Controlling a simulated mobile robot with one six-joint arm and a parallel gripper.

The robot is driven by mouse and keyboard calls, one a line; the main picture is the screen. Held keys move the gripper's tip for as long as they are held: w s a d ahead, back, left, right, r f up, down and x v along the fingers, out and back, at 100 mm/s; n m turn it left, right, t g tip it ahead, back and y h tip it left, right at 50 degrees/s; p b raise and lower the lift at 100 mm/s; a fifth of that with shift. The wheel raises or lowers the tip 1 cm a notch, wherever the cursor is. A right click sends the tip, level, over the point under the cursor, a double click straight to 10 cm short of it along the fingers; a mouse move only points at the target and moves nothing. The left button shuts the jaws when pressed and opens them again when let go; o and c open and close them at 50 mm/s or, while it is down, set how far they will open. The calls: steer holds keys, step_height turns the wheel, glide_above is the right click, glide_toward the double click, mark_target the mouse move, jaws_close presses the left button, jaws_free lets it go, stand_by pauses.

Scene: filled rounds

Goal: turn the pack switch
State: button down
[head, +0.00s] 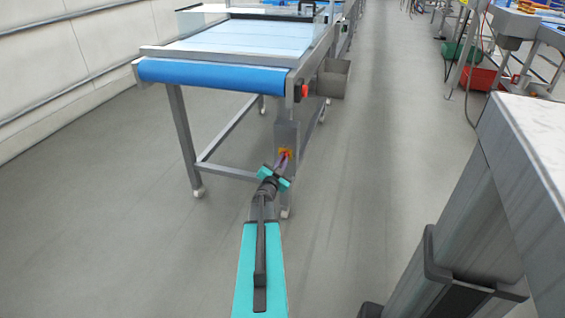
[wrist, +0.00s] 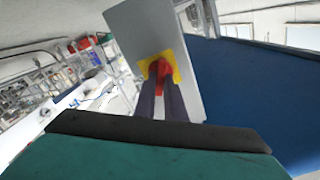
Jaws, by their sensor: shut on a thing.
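The pack switch (wrist: 160,68) has a red handle on a yellow plate (wrist: 173,61), fixed to a grey box (wrist: 140,28). In the head view the switch (head: 287,153) shows small on the box at the near right leg of the conveyor. My gripper (wrist: 160,88) is shut on the red handle, with its dark fingers on either side of it. In the head view my gripper (head: 284,163) reaches up to the front of the box. The fingers hide part of the handle, and its exact angle is hard to tell.
The conveyor (head: 210,72) with a blue end roller stands above and left of the switch. A red button (head: 304,91) sits on its frame. A grey bin (head: 333,78) hangs at its side. A steel table (head: 530,130) is close at right. The floor between is clear.

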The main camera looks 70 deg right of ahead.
steer(key=c, duration=1.8)
jaws_free()
steer(key=shift+a, duration=0.1)
steer(key=shift+s+a+p, duration=0.2)
steer(key=shift+a+p, duration=0.15)
steer(key=shift+a, duration=3.05)
steer(key=shift+s+a+p, duration=0.2)
steer(key=shift+a+p, duration=0.15)
steer(key=shift+a, duration=3)
